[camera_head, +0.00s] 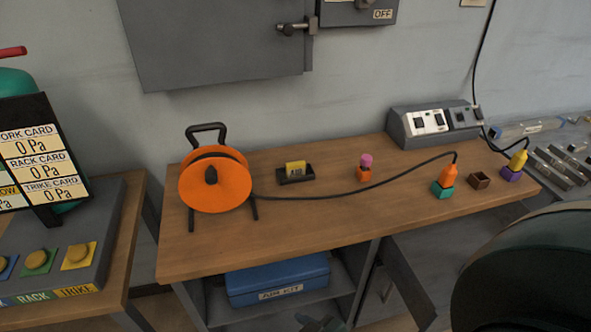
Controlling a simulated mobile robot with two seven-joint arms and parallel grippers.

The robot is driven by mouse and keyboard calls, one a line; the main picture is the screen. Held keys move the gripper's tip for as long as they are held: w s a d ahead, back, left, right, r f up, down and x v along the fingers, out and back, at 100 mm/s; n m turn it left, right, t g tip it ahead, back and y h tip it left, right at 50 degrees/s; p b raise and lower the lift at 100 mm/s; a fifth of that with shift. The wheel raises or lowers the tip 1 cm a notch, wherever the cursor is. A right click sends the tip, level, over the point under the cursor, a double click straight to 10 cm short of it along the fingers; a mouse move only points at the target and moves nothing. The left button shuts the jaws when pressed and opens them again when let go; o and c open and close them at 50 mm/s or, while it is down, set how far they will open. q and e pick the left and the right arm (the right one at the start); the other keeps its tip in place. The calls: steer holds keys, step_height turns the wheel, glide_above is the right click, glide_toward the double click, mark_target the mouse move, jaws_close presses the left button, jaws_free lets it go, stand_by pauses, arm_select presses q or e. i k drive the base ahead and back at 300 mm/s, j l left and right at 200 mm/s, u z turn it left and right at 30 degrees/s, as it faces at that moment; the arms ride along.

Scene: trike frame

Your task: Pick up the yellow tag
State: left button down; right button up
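The yellow tag (295,167) stands upright in a small black holder (296,178) on the wooden workbench (290,222). It has dark markings on its front that are too small to read. It sits to the right of an orange cable reel, near the back of the bench. Nothing covers its upper part; its lower edge is inside the holder.
The orange reel (215,182) has a black cable running right across the bench to an orange plug (446,176). A pink-topped piece (366,161) stands right of the tag. A large dark rounded shape (530,275) fills the lower right. The front bench area is clear.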

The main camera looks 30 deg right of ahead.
mark_target(298, 169)
steer(key=z, duration=0.35)
steer(key=i+l+z, duration=0.1)
steer(key=z, duration=0.25)
steer(key=i+z, duration=0.1)
steer(key=z, duration=0.25)
